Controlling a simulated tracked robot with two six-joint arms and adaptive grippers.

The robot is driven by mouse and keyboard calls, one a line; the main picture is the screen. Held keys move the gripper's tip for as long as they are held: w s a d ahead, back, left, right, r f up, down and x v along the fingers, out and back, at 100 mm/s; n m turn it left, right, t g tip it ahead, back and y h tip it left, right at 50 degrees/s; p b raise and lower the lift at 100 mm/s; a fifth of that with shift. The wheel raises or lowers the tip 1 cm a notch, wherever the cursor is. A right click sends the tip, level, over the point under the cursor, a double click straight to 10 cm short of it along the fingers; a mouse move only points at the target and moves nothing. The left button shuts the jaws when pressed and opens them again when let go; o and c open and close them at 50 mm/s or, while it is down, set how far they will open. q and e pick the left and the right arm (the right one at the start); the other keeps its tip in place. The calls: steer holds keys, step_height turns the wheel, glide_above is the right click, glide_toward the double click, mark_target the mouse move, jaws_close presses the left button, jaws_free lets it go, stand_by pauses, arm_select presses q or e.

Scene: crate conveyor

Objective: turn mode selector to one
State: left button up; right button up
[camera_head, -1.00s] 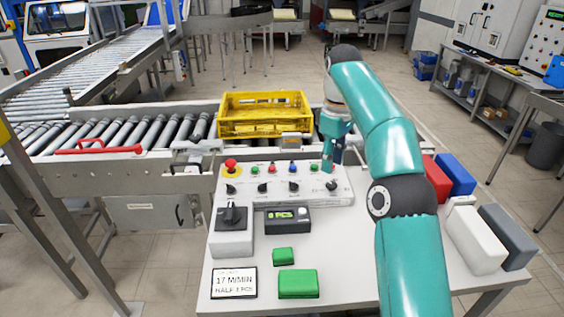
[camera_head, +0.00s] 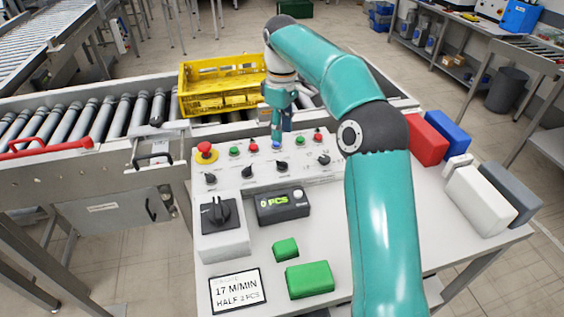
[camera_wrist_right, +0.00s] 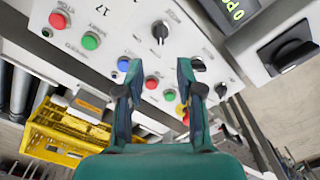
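The control panel (camera_head: 240,170) carries a row of coloured buttons and several small black selector knobs, including ones at its left (camera_head: 211,178), middle (camera_head: 247,171), middle right (camera_head: 283,166) and right end (camera_head: 323,159). A larger black rotary switch (camera_head: 217,212) sits on a grey box in front. I cannot read which one is the mode selector. My right gripper (camera_head: 279,135) points down over the panel's back edge, near the middle buttons. In the right wrist view the gripper (camera_wrist_right: 156,76) has its fingers apart with nothing between them. A knob (camera_wrist_right: 160,31) shows beyond the fingertips. My left gripper is not in view.
A yellow crate (camera_head: 195,104) stands on the roller conveyor behind the panel. A counter box (camera_head: 283,205), green blocks (camera_head: 309,279) and a sign (camera_head: 237,291) lie on the table. Red (camera_head: 422,139), blue (camera_head: 450,137), white and grey blocks stand right of my arm.

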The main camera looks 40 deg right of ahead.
mark_target(283, 162)
step_height(283, 162, down, 10)
steer(key=shift+f+b, duration=0.1)
steer(key=shift+b, duration=0.3)
jaws_close()
steer(key=shift+s+d, duration=0.1)
